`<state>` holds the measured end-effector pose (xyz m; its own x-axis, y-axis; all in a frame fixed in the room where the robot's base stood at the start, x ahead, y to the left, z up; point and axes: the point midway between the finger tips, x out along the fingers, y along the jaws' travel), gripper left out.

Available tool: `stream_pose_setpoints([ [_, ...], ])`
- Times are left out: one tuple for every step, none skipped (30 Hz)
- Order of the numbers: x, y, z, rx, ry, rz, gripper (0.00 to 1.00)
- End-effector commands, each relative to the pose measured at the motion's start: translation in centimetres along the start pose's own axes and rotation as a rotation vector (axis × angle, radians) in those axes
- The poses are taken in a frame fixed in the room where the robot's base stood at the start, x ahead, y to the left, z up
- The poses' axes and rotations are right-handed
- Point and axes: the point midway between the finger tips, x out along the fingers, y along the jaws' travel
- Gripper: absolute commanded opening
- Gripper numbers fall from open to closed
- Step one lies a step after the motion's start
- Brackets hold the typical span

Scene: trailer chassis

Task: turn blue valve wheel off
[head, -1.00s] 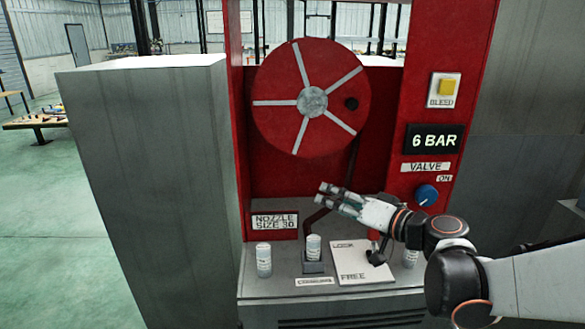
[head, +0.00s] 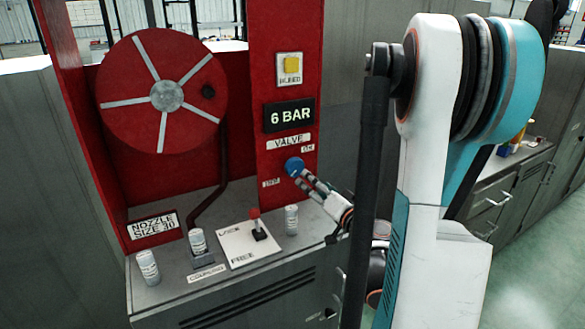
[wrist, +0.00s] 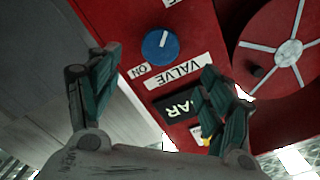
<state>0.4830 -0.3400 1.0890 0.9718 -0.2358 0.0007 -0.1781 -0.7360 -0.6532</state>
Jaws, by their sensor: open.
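The blue valve wheel (head: 294,167) is a small round knob on the red panel, below the VALVE label (head: 289,142). Its ON label (head: 308,149) is at its upper right, and a small label (head: 271,183), too blurred to read surely, is at its lower left. In the wrist view the blue wheel (wrist: 158,46) shows a white pointer mark directed up the picture, away from the VALVE label. My gripper (head: 309,182) is at the wheel's lower right in the head view.
The 6 BAR display (head: 289,115) and yellow BLEED button (head: 291,65) are above the wheel. A red-topped lever (head: 256,222) and white canisters (head: 291,219) stand on the ledge below. The red reel (head: 130,90) is left. My arm fills the right side.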

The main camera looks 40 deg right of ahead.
Motion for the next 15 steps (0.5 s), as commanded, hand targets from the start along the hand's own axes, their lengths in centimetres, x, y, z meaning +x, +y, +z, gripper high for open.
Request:
stream_pose_setpoints([
  [1.0, -0.2, 0.0, 0.000, -0.003, -0.004, 0.73],
  [1.6, -0.1, 0.1, 0.000, -0.003, -0.003, 0.73],
  [2.3, -0.1, 0.1, 0.000, -0.003, -0.003, 0.73],
  [3.0, -0.1, 0.2, 0.000, -0.004, -0.004, 0.73],
  [3.6, -0.1, 0.2, 0.000, -0.004, -0.004, 0.73],
  [4.4, -0.1, 0.2, 0.000, -0.003, -0.003, 0.73],
  [5.0, -0.1, 0.2, 0.000, -0.004, -0.004, 0.73],
  [5.6, -0.1, 0.2, 0.000, -0.004, -0.004, 0.73],
  [6.4, 0.0, 0.2, 0.000, -0.003, -0.003, 0.73],
  [6.9, -0.1, 0.2, 0.000, -0.003, -0.003, 0.73],
  [7.5, -0.1, 0.3, 0.000, -0.004, -0.003, 0.73],
  [8.2, 0.0, 0.2, 0.000, -0.003, -0.003, 0.73],
  [8.7, 0.0, 0.2, 0.000, -0.003, -0.002, 0.73],
  [9.1, -0.1, 0.2, 0.000, -0.003, -0.003, 0.73],
  [9.7, -0.1, 0.2, 0.000, -0.003, -0.003, 0.73],
])
